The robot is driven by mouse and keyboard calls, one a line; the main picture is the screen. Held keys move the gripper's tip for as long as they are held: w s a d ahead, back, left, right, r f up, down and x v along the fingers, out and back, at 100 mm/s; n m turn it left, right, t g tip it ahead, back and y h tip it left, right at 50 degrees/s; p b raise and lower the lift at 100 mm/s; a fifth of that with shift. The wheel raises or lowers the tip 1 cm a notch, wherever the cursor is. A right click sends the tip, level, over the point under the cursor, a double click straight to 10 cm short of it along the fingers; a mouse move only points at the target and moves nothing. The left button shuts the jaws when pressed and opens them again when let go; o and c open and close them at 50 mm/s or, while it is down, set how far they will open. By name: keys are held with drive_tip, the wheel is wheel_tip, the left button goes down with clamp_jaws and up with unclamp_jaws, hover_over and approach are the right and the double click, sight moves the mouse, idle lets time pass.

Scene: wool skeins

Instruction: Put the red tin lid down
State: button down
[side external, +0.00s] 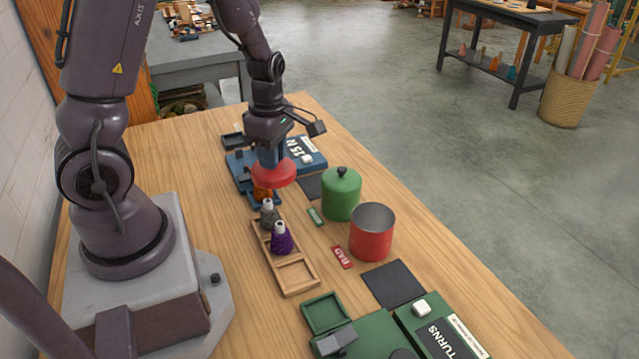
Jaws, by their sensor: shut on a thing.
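My gripper (270,156) is shut on the red tin lid (274,174) and holds it in the air above the blue station at the far part of the table. The grip point on the lid is hidden by the fingers. The red tin (371,236) stands open, without a lid, to the right and nearer the camera. The green tin (341,195) beside it wears its green lid with a black knob.
A wooden tray (299,277) holds a grey cone (268,216) and a purple cone (281,240); its near compartment is empty. A dark mat (394,285) lies bare. A red label (342,257) and a green label (315,217) lie by the tins. Green returns equipment (440,330) stands at the front. An orange thing (262,193) sits below the lid.

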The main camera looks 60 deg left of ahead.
drive_tip(key=w+a+f, duration=0.4)
drive_tip(key=w, duration=0.4)
hover_over(319, 185)
drive_tip(key=f, duration=0.5)
drive_tip(key=shift+s+d, duration=0.1)
drive_tip(key=shift+s, duration=0.1)
drive_tip(key=shift+w+f, duration=0.15)
drive_tip(key=shift+f, duration=0.1)
drive_tip(key=shift+w+a+f, duration=0.1)
drive_tip(key=shift+f, duration=0.75)
drive_tip(key=shift+w+a+f, duration=0.1)
drive_tip(key=shift+f, duration=0.75)
